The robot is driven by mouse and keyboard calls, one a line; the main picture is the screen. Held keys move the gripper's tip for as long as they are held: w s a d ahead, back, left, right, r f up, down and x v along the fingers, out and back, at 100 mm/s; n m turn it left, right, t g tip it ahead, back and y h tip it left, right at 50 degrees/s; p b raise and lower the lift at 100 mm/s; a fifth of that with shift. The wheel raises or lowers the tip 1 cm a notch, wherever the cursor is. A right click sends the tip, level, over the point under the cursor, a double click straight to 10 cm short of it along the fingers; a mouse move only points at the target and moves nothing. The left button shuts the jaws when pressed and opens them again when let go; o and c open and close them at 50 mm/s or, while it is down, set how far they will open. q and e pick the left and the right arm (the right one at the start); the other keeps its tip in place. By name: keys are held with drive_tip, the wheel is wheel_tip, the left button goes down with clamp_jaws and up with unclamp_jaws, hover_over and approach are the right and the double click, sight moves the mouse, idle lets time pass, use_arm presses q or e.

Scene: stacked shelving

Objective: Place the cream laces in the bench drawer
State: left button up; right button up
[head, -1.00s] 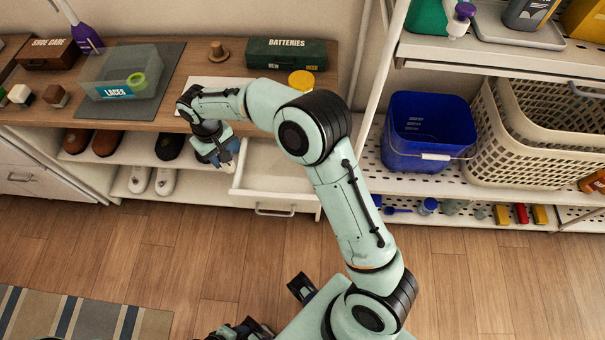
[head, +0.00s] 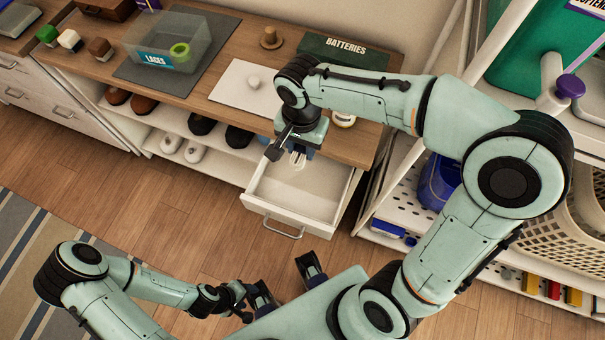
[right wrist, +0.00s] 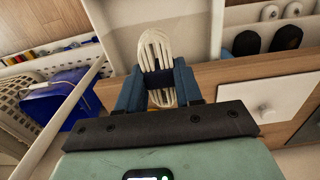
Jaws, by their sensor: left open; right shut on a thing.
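The cream laces (right wrist: 156,52) are a looped bundle between the fingers of my right gripper (right wrist: 158,82) in the right wrist view. In the head view my right gripper (head: 296,152) points down above the bench drawer, shut on the laces (head: 297,161), which are partly hidden by the hand. The bench drawer (head: 318,203) is pulled open, white, and its visible floor looks empty. The laces appear over its back part; I cannot tell how high. My left gripper (head: 254,302) is open and empty, low over the floor near my base.
On the bench stand a clear bin labelled LACES (head: 158,58) with a green roll inside, a white board (head: 238,97) with a pale knob, a green BATTERIES box (head: 345,50) and a jar (head: 343,119). Shoes (head: 195,152) sit below, left of the drawer. Shelving with a blue bucket (head: 440,178) stands right.

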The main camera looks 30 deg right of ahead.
drive_tip(key=b, duration=0.2)
hover_over(302, 186)
wheel_tip(302, 186, down, 14)
drive_tip(key=shift+r, duration=0.1)
drive_tip(key=shift+f+b, duration=0.3)
drive_tip(key=shift+f, duration=2.1)
drive_tip(key=shift+f, duration=0.1)
drive_tip(key=shift+f, duration=0.15)
drive_tip(key=o, duration=1)
